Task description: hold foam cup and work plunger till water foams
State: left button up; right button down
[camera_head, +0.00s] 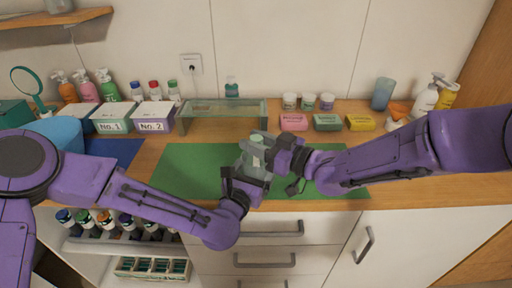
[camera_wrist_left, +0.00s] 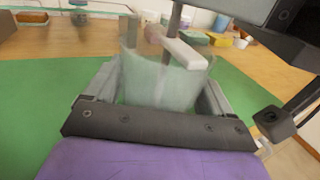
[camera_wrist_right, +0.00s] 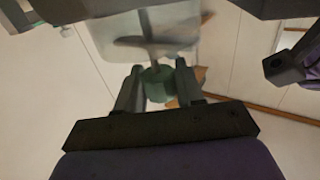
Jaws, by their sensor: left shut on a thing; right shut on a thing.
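The foam cup (camera_head: 254,161) is translucent and pale, and stands upright over the green mat. My left gripper (camera_wrist_left: 162,88) is shut around the cup's sides; the cup also fills the middle of the left wrist view (camera_wrist_left: 150,80). The plunger has a green knob (camera_wrist_right: 157,86) and a thin rod (camera_wrist_left: 173,32) running down into the cup. My right gripper (camera_wrist_right: 158,74) is shut on the knob above the cup. The cup's contents look cloudy and blurred, so I cannot tell if there is foam.
The green mat (camera_head: 190,170) is otherwise clear. A glass shelf stand (camera_head: 222,112) is behind it. Several small jars and pink (camera_head: 293,122), green and yellow blocks stand at the back. Two label boxes (camera_head: 115,122) and pump bottles are at the left. A blue tumbler (camera_head: 382,94) is at the right.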

aim_at(256, 138)
notch_tip(256, 138, up, 4)
jog(key=shift+f, duration=0.2)
jog(key=c, duration=0.8)
grip_release()
jog(key=shift+f, duration=0.1)
jog(key=v, duration=1.2)
